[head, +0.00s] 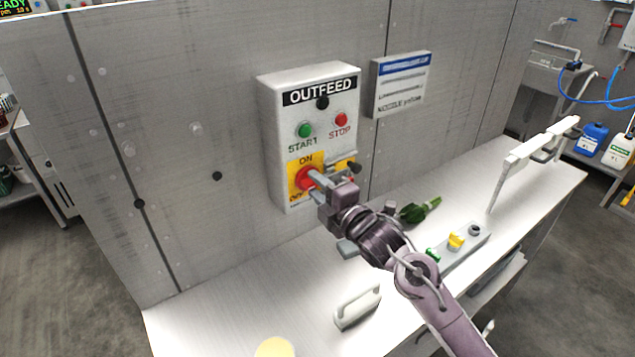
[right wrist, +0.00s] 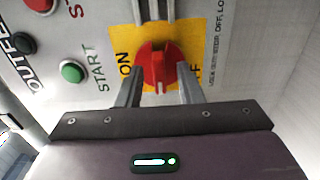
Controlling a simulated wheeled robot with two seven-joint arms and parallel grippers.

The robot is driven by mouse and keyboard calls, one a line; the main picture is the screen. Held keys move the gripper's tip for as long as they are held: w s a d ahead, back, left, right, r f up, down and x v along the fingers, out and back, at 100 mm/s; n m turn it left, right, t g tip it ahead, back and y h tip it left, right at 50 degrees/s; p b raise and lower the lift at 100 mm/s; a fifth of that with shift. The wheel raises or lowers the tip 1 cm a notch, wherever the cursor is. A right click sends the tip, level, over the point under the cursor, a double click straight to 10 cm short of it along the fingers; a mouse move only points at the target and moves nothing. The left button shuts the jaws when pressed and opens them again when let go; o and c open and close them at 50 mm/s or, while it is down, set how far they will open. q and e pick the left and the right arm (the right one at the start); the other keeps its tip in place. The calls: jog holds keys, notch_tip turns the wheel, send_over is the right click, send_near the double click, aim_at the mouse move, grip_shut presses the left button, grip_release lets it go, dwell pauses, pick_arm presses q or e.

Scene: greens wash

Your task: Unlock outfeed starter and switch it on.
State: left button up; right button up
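The outfeed starter box (head: 268,120) is on the grey wall, with a green START button (head: 305,130) and a red STOP button (head: 341,119). Its red rotary switch (head: 305,179) sits on a yellow ON/OFF plate; it also shows in the right wrist view (right wrist: 158,68). My right gripper (head: 314,181) is at the switch. In the right wrist view its fingers (right wrist: 160,93) stand apart on either side of the red knob; firm contact cannot be told. Grey metal bars (right wrist: 153,12) lie beside the knob; whether they are a lock is unclear. My left gripper is out of view.
A white counter (head: 230,300) runs below the box. On it are a green bottle-like item (head: 421,210), a strip with coloured pieces (head: 470,246), a white handled item (head: 357,306) and a pale yellow round item (head: 275,347). A sign (head: 402,85) hangs right of the box.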

jog(key=shift+w+a, duration=0.1)
jog(key=shift+c, duration=0.2)
grip_shut()
jog(key=shift+m, duration=0.3)
jog(key=m, duration=0.2)
jog(key=shift+m, duration=0.4)
jog(key=m+p, duration=0.1)
jog(key=m, duration=0.2)
jog(key=shift+m, duration=0.3)
jog(key=m+p, duration=0.2)
jog(key=m, duration=0.3)
jog(key=m+p, duration=0.2)
jog(key=m, duration=0.4)
